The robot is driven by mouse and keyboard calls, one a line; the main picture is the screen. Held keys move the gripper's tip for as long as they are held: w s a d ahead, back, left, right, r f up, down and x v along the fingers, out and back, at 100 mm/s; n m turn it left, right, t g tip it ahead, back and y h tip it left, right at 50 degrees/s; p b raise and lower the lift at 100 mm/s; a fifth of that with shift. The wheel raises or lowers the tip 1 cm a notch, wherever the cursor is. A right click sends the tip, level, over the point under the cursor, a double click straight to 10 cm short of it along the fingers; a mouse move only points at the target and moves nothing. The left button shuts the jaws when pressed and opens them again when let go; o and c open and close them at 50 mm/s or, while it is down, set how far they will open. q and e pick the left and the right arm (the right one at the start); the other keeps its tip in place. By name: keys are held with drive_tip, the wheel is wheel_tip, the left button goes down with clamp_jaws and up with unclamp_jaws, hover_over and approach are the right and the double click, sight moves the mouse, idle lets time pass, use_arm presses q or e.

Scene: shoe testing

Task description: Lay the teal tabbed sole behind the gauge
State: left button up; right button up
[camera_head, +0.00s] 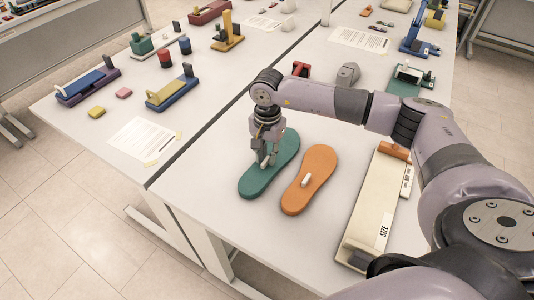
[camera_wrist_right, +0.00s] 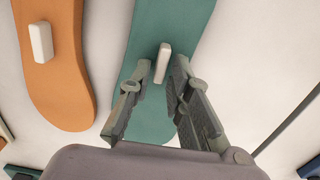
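The teal tabbed sole (camera_head: 258,180) lies flat on the white table, left of an orange tabbed sole (camera_head: 310,178). My right gripper (camera_head: 267,160) is over the middle of the teal sole, pointing down. In the right wrist view its fingers (camera_wrist_right: 163,72) are open, one on each side of the sole's white upright tab (camera_wrist_right: 163,60). The tab shows between or just beyond the fingertips; I cannot tell whether they touch it. The gauge (camera_head: 367,210), a long cream board marked SIZE with an orange block at its far end, lies to the right. My left gripper is out of view.
The orange sole is close beside the teal one. Behind are a small red item (camera_head: 301,69), a grey item (camera_head: 348,74) and a green device (camera_head: 408,82). A paper sheet (camera_head: 145,140) lies on the left table. My right arm spans above the table behind the soles.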

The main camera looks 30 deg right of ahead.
sight(267, 158)
drive_tip(key=shift+o, duration=0.9)
drive_tip(key=shift+r, duration=0.25)
wheel_tip(267, 158, up, 12)
drive_tip(key=b, duration=0.3)
drive_tip(key=shift+f, duration=0.1)
